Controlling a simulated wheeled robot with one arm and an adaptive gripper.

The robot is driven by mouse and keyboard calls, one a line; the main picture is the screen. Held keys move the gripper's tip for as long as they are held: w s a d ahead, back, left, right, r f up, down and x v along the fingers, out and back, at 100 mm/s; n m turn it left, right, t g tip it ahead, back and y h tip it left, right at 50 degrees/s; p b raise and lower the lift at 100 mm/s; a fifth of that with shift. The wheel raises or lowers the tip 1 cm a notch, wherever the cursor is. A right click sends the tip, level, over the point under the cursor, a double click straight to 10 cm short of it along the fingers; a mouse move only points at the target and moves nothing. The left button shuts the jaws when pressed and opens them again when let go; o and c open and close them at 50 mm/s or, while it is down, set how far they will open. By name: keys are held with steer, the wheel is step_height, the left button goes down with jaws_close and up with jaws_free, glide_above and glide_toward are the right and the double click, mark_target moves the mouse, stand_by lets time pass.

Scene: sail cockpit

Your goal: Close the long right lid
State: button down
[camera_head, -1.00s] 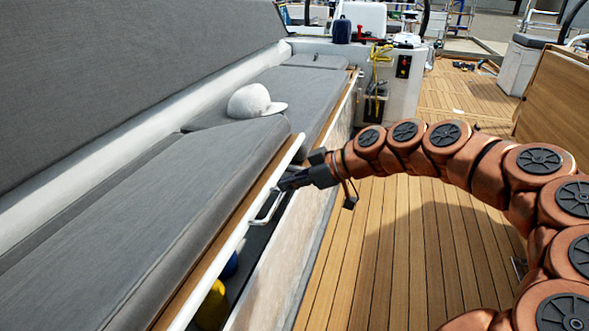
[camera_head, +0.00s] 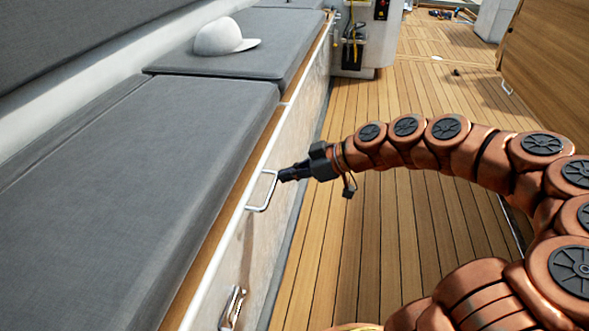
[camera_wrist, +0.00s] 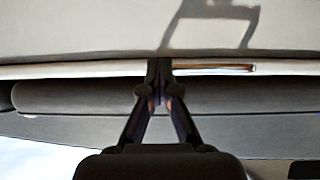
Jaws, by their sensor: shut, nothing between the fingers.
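The long lid is the near bench seat with a grey cushion (camera_head: 150,190) and a wooden, white-edged front rim. In the head view it lies low along the top of the bench front, with no opening visible beneath it. Its pale loop handle (camera_head: 264,190) hangs at the front edge. My gripper (camera_head: 282,178) is shut and empty, its tip beside the handle; I cannot tell whether they touch. In the wrist view my gripper (camera_wrist: 160,66) points at the rim, with the grey cushion (camera_wrist: 230,97) behind the fingers.
A white cap (camera_head: 222,38) lies on the farther grey cushion (camera_head: 265,65). A metal latch (camera_head: 232,307) sits on the bench front below the near rim.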

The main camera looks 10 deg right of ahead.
steer(key=shift+s+a+f+g, duration=0.15)
steer(key=shift+s+a+f, duration=0.1)
steer(key=shift+f, duration=0.2)
steer(key=shift+s+a+f+g, duration=0.15)
steer(key=shift+s+a+f, duration=0.05)
steer(key=shift+f, duration=0.25)
steer(key=shift+s+f, duration=0.1)
steer(key=shift+s, duration=0.05)
steer(key=s+d+p, duration=0.2)
steer(key=s+d, duration=0.1)
steer(key=d, duration=0.6)
steer(key=shift+s+d+r, duration=0.15)
steer(key=shift+d+r, duration=0.05)
steer(key=shift+d, duration=0.05)
